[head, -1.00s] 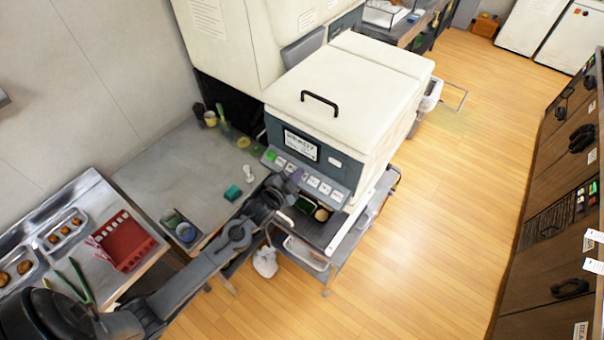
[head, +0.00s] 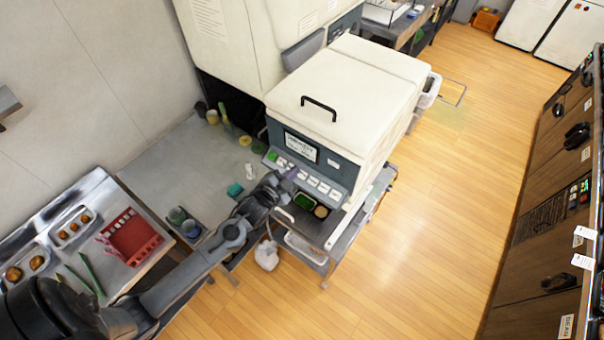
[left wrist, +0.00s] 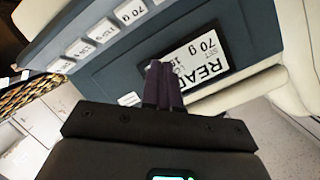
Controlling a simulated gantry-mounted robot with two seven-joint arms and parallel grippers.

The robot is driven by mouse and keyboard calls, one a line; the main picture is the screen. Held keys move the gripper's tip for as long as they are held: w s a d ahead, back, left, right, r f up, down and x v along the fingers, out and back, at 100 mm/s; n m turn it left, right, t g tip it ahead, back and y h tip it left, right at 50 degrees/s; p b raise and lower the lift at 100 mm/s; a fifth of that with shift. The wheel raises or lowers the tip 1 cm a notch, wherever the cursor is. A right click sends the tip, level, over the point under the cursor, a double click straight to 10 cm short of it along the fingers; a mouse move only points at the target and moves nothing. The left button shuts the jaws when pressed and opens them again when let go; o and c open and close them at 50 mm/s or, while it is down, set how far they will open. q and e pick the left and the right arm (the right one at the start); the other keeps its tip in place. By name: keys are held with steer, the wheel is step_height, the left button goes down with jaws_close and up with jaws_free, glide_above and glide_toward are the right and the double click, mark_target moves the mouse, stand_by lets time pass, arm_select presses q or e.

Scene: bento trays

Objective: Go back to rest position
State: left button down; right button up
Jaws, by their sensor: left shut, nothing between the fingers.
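My left gripper (head: 290,174) is at the front control panel of the large cream machine (head: 350,95). In the left wrist view its two dark purple fingers (left wrist: 162,85) are together with nothing between them. I cannot tell whether the fingertips touch the panel. My right gripper is not in view.
Below the panel, a bento tray (head: 325,226) holds a green and a tan portion. A teal block (head: 235,190) and cups stand on the grey table (head: 165,160). A red rack (head: 132,240) is at left. The wooden floor (head: 430,200) at right is clear.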

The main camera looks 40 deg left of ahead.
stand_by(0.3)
arm_select(q)
steer(key=s+d+f+n+g+h, duration=0.1)
steer(key=s+d+f+g+h, duration=0.2)
steer(key=s+d, duration=0.85)
steer(key=s+d+r+n+g+y, duration=0.15)
steer(key=s+g, duration=0.25)
steer(key=s, duration=0.4)
steer(key=s+r+n+g, duration=0.2)
steer(key=s+r+g, duration=0.15)
steer(key=s, duration=0.35)
step_height(320, 180, down, 26)
steer(key=g+b, duration=0.1)
steer(key=b, duration=2.3)
steer(key=shift+s+r+n, duration=0.25)
steer(key=shift+n, duration=0.1)
steer(key=shift+d+r, duration=0.1)
